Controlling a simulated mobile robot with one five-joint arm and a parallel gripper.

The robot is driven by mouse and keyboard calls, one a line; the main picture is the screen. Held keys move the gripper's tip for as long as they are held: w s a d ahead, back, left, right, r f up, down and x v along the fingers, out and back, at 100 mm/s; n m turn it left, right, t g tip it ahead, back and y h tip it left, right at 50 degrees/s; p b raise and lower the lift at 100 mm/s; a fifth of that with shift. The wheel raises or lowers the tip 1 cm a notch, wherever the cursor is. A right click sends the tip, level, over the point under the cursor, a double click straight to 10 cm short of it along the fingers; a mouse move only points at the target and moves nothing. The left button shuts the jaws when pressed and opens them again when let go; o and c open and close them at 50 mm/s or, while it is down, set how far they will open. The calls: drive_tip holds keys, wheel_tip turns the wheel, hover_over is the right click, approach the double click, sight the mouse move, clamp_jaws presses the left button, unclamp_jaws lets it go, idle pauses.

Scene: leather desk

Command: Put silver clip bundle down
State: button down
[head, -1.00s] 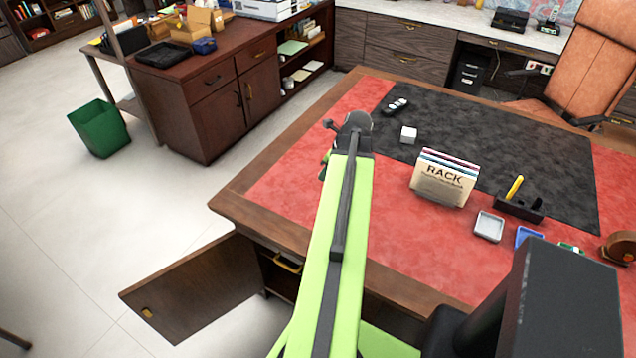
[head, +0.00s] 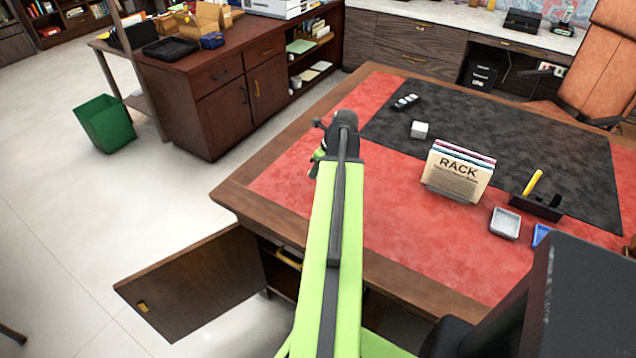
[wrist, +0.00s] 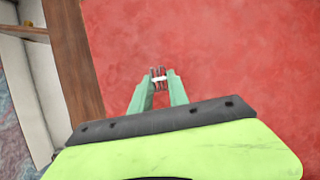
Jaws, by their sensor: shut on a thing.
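The silver clip bundle (wrist: 159,78) shows in the wrist view as a small grey bunch with a white band. My gripper (wrist: 158,87) is shut on it, with its green fingers on either side. Both are over the red leather of the desk (wrist: 220,60), near its wooden edge at the left. How high the bundle is above the leather I cannot tell. In the head view my arm hides the bundle, and the gripper end (head: 318,155) shows only in part over the left side of the desk (head: 285,180).
A card rack (head: 458,172), a white cube (head: 419,130), a dark remote-like object (head: 405,102), a grey tray (head: 505,223) and a black holder with a yellow item (head: 535,205) stand to the right. An open cabinet door (head: 190,285) juts out below the desk. The red leather around the gripper is clear.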

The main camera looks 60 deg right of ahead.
wheel_tip(320, 180, down, 4)
drive_tip(key=b, duration=0.4)
drive_tip(key=shift+f, duration=0.15)
drive_tip(key=shift+r, duration=0.2)
drive_tip(key=shift+f, duration=0.15)
drive_tip(key=c, duration=1.3)
unclamp_jaws()
drive_tip(key=shift+o, duration=0.2)
drive_tip(key=shift+s+r+p, duration=0.15)
drive_tip(key=shift+r+p, duration=0.2)
drive_tip(key=shift+r, duration=0.15)
drive_tip(key=p+v, duration=1)
drive_tip(key=v, duration=0.1)
drive_tip(key=shift+r, duration=0.15)
